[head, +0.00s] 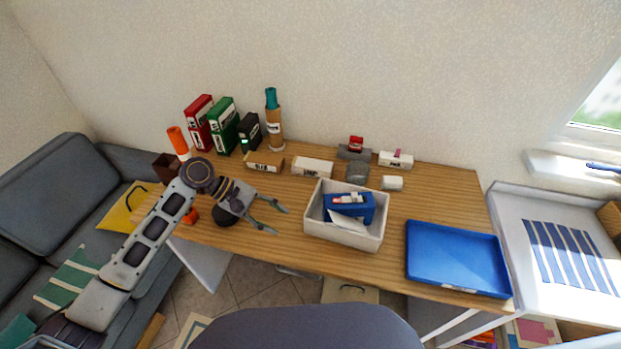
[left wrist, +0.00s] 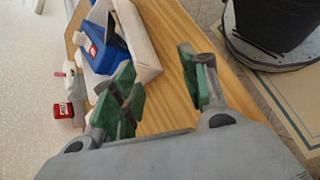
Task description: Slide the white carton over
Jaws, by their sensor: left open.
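A white carton (head: 313,167) with dark lettering lies on the wooden table, behind the white bin. Another white box (head: 396,159) with a pink mark lies farther back right, and a small plain white block (head: 392,183) sits in front of it; I cannot tell for sure which is the task's carton. My left gripper (head: 279,220) is open and empty above the table, left of the white bin and nearer the front than the lettered carton. In the left wrist view its green-padded fingers (left wrist: 160,88) stand apart with only table between them. My right gripper is not in view.
The white bin (head: 318,228) holds a blue box (head: 340,204) and stands right of my gripper. A blue tray (head: 458,252) is at the right. Upright binders (head: 222,127) and a teal-topped bottle (head: 273,122) stand at the back left.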

